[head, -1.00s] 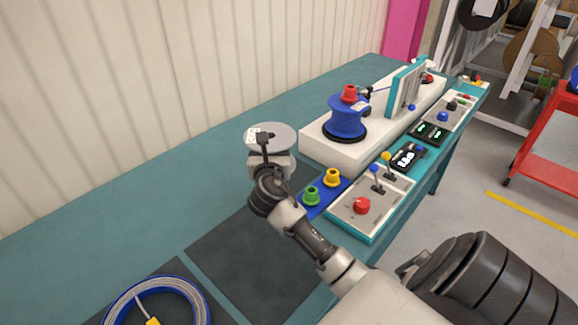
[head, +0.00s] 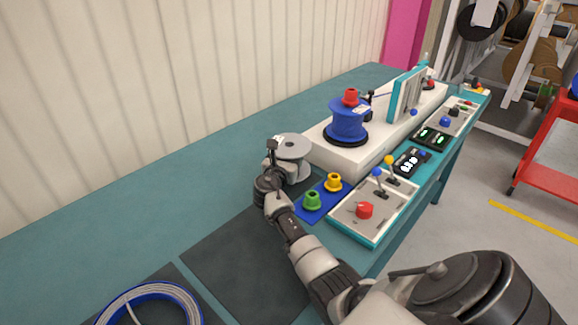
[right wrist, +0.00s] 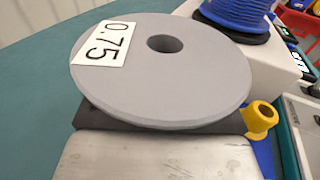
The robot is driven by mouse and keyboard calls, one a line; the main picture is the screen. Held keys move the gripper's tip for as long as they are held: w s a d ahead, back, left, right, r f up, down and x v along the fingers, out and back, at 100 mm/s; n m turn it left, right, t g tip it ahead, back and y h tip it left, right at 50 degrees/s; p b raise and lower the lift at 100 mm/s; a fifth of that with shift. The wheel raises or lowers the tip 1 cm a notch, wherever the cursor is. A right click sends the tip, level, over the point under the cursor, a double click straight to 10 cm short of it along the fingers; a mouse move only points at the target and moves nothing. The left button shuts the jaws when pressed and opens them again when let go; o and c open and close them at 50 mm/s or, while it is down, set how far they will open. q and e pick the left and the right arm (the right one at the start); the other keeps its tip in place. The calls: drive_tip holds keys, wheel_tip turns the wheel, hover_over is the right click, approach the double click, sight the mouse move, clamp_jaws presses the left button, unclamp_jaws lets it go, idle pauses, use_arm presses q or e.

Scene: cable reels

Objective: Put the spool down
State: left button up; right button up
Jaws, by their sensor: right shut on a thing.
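A grey spool (head: 291,146) with a white label is at my right gripper (head: 284,160), left of the white machine base. The right wrist view shows the spool's round top flange (right wrist: 165,75), its centre hole and a "0.75" label (right wrist: 104,43). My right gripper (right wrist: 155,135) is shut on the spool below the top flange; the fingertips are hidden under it. The spool's lower part is mostly hidden, so I cannot tell whether it touches the bench. My left gripper is in neither view now.
A blue spool (head: 347,121) with a red cone stands on the white base (head: 345,157). Green (head: 312,201) and yellow (head: 334,182) cones stand on a blue mat close right of the gripper. A control panel (head: 345,218) lies beyond. The teal bench (head: 170,190) is clear to the left.

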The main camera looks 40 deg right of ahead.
drive_tip(key=shift+f, duration=1.3)
drive_tip(key=shift+b, duration=0.3)
drive_tip(key=shift+f, duration=0.2)
drive_tip(key=o, duration=1.4)
